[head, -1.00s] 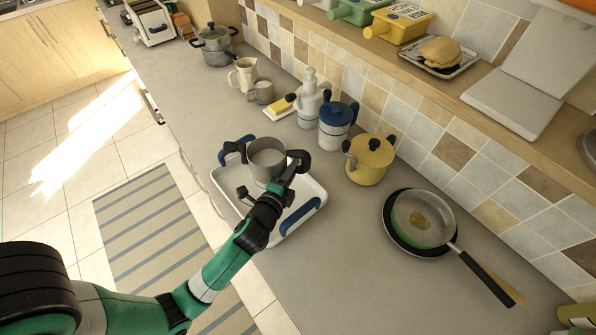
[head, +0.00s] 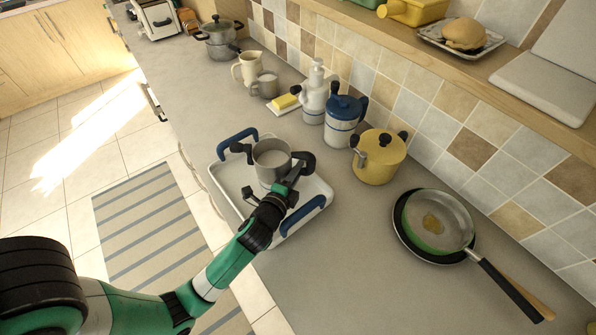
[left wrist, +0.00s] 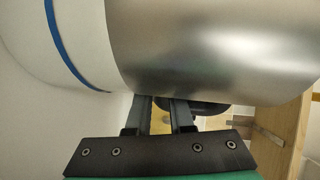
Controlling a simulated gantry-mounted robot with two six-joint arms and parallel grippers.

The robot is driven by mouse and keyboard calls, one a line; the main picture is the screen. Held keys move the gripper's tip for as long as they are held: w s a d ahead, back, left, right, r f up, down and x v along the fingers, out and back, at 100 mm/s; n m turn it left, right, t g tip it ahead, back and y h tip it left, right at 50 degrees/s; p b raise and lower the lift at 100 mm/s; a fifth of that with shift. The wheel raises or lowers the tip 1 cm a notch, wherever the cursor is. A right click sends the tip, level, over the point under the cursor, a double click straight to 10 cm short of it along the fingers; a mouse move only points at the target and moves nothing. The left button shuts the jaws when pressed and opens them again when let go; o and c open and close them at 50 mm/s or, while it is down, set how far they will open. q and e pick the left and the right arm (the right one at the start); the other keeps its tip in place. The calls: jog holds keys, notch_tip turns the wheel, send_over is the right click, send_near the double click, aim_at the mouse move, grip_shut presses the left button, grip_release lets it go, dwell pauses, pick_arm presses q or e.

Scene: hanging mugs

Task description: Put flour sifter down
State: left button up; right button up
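The flour sifter (head: 271,157) is a grey metal cylinder, open at the top, with dark parts at its sides. It is upright within the outline of the white tray (head: 226,187), which has blue handles. I cannot tell whether its base touches the tray. My left gripper (head: 284,189) is at the sifter's near right side, by a dark handle. In the left wrist view the sifter (left wrist: 215,45) fills the top, with a pale, blue-lined band. The left fingers (left wrist: 160,115) are close together beneath it and seem shut on its handle, whose grip point is hidden. My right gripper is out of view.
Behind the tray stand a yellow pot (head: 379,157), a blue-lidded white canister (head: 342,122), a white bottle (head: 313,98) and a butter dish (head: 284,103). A pan (head: 435,222) lies to the right. The counter in front of the pan is clear.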

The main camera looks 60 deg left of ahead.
pick_arm(q)
jog(key=o, duration=0.4)
jog(key=shift+r, duration=0.3)
jog(key=v, duration=0.3)
jog(key=b+v, duration=0.1)
jog(key=v, duration=0.7)
jog(key=shift+s+d+f, duration=0.1)
jog(key=shift+d+f, duration=0.1)
jog(key=shift+f, duration=0.05)
jog(key=shift+s+d+r, duration=0.15)
jog(key=shift+s, duration=0.15)
